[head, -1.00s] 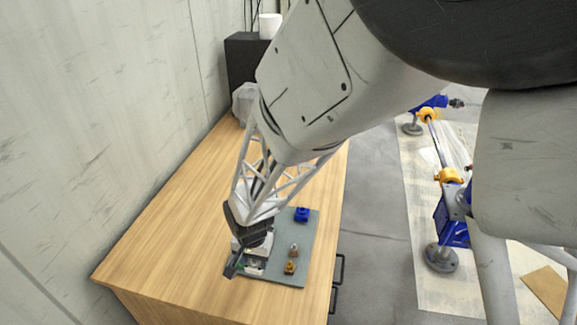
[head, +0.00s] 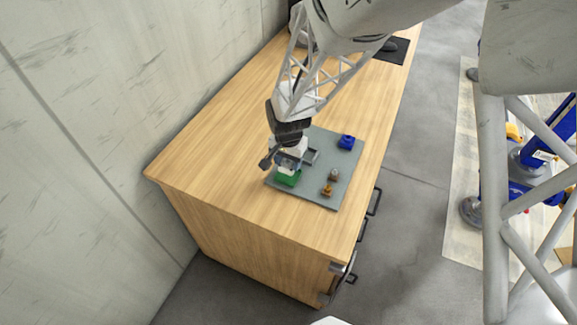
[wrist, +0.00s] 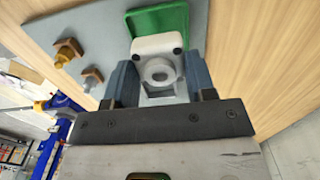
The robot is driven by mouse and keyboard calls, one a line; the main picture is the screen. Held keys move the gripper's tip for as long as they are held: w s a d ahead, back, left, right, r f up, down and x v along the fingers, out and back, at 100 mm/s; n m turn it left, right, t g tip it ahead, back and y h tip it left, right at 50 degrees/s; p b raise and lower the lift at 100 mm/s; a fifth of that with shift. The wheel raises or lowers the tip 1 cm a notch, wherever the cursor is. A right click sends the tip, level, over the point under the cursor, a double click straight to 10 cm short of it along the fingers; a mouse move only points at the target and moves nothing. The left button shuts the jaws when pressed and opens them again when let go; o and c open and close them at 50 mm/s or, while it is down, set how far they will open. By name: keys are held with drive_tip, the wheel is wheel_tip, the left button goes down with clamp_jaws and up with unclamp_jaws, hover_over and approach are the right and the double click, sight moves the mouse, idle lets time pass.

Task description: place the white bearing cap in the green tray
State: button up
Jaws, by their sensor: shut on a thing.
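The white bearing cap (wrist: 158,68) is between the two fingers of my gripper (wrist: 160,78) in the wrist view, and the fingers are shut on it. Its round ring faces the wrist camera. The green tray (wrist: 170,19) is just beyond the cap, its near part covered by the cap. In the head view the green tray (head: 289,178) sits at the front left corner of the grey mat, and my gripper (head: 283,160) is close over its back side. I cannot tell whether the cap touches the tray.
The grey mat (head: 318,195) lies on a wooden bench (head: 222,150). A small grey tray (head: 312,156) is beside my gripper. A blue block (head: 347,142), a brown-grey piece (head: 334,175) and a brass-coloured piece (head: 327,190) stand to the right. Bare wood lies left of the mat.

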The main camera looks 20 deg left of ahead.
sight(288, 163)
drive_tip(key=shift+f, duration=1.65)
drive_tip(key=shift+f, duration=0.15)
drive_tip(key=o, duration=1.2)
drive_tip(key=shift+c, duration=0.2)
wheel_tip(288, 163, up, 12)
drive_tip(key=shift+r, duration=0.15)
